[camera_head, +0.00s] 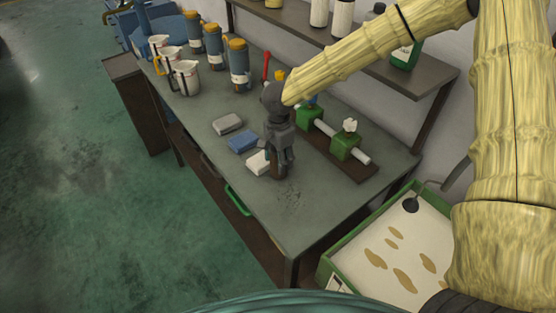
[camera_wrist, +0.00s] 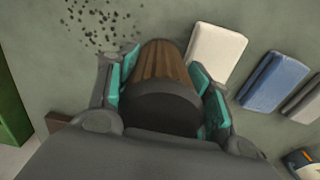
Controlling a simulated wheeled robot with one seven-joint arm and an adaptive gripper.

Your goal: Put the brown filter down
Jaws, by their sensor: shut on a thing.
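The brown filter (camera_wrist: 163,62) is a ribbed brown cylinder with a dark end, seen between the fingers in the wrist view. In the head view the filter (camera_head: 279,170) shows as a small dark brown part below the fingers, mostly hidden by them. My gripper (camera_head: 278,155) is shut on it, with a teal-padded finger on each side in the wrist view (camera_wrist: 165,92). The gripper points down over the near part of the grey workbench (camera_head: 297,215). I cannot tell whether the filter touches the bench top.
White (camera_head: 258,163), blue (camera_head: 242,143) and grey (camera_head: 228,124) blocks lie just left of the gripper. A green-clamped rod fixture (camera_head: 345,148) stands to the right. Jugs and blue canisters (camera_head: 238,65) stand farther back. The bench's front corner is clear apart from dark specks.

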